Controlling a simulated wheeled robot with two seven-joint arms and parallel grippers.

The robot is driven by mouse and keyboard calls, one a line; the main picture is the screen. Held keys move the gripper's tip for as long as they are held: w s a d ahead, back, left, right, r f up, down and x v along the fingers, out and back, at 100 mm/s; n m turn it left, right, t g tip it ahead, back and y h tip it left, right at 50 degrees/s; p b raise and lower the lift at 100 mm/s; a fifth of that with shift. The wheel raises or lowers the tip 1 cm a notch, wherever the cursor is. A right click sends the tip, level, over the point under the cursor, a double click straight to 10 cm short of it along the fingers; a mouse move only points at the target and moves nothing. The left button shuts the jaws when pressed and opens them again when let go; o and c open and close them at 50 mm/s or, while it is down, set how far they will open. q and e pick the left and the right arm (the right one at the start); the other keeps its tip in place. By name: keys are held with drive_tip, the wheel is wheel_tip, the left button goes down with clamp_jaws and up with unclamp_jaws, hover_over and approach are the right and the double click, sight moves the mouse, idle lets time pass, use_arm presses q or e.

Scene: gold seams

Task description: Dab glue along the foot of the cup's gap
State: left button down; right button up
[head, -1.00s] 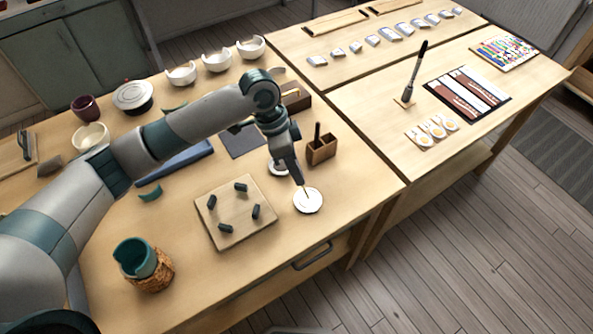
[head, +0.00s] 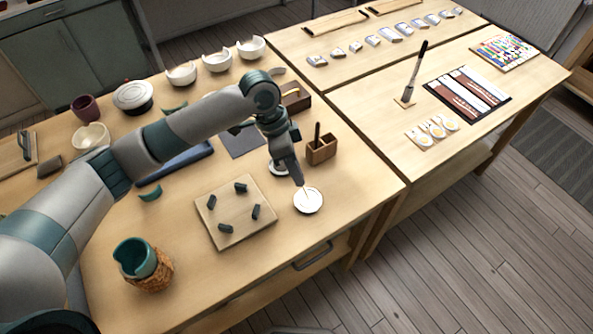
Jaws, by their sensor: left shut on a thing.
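The teal cup (head: 131,252) stands in a brown woven ring (head: 152,279) at the front left of the table; its rim is broken by a gap. I cannot make out the gap's foot clearly. My left gripper (head: 298,180) is shut on a thin stick (head: 305,189), whose tip is over or on a white saucer (head: 309,204). Whether the tip touches what is on the saucer is too small to tell. The gripper is well to the right of the cup. My right gripper is not in view.
A wooden board with several dark pegs (head: 211,226) lies between cup and saucer. A teal shard (head: 150,193) lies behind it. A small wooden holder (head: 321,152) stands right of the gripper. White broken bowls (head: 217,62) line the back. The front edge right of the cup is clear.

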use_arm(q)
drive_tip(key=shift+f, duration=0.15)
drive_tip(key=shift+f, duration=0.25)
idle(0.3)
idle(0.4)
drive_tip(key=shift+s+f+p, duration=0.1)
drive_tip(key=shift+p, duration=0.2)
idle(1.1)
idle(1.0)
wheel_tip(320, 180, up, 4)
drive_tip(key=p, duration=0.4)
drive_tip(key=shift+f, duration=0.15)
drive_tip(key=shift+r+p, duration=1.75)
